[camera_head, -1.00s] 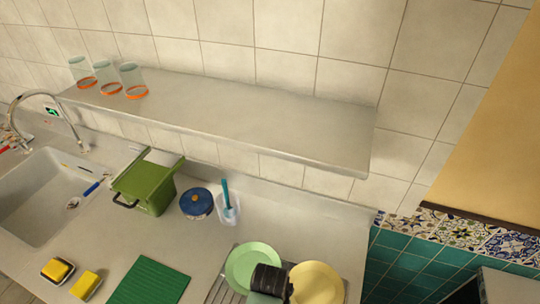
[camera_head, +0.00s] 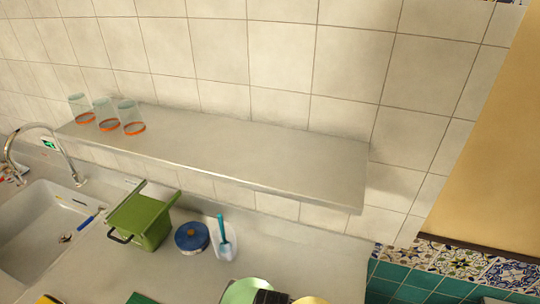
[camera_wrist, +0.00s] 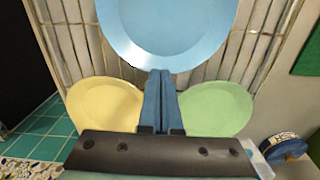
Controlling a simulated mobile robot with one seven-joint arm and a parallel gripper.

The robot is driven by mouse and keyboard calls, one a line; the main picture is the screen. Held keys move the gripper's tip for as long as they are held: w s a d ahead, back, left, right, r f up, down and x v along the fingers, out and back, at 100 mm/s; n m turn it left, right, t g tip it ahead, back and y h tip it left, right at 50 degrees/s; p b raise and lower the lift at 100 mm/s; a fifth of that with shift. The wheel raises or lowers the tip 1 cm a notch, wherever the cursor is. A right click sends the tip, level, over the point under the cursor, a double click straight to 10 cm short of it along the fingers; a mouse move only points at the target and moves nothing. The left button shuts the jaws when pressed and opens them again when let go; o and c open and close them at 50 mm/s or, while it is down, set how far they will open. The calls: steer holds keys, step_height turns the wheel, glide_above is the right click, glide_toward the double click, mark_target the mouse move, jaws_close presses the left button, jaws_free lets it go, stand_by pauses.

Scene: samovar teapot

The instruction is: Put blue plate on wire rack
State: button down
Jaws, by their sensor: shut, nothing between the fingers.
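The blue plate (camera_wrist: 168,30) is at the top centre of the wrist view, over the metal wires of the wire rack (camera_wrist: 73,42). It seems to rest on the rack, though its contact with the wires is hidden. My gripper (camera_wrist: 160,75) is shut and empty, its blue fingertips at the plate's near rim; I cannot tell whether they touch it. A yellow plate (camera_wrist: 105,106) and a green plate (camera_wrist: 216,108) are on either side of the fingers. In the head view, the green plate (camera_head: 238,292) and yellow plate (camera_head: 311,300) are cut off, and the blue plate does not show.
A wall shelf (camera_head: 250,150) with several glasses (camera_head: 106,113) overhangs the counter (camera_head: 300,250). A green pot (camera_head: 143,218), a blue lidded pot (camera_head: 192,238) and a white container (camera_head: 224,240) with a teal-handled tool stand left of the plates. The sink (camera_head: 40,225) is far left.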

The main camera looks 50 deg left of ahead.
step_height(320, 180, up, 12)
steer(key=b, duration=0.1)
steer(key=shift+r, duration=0.2)
stand_by(0.8)
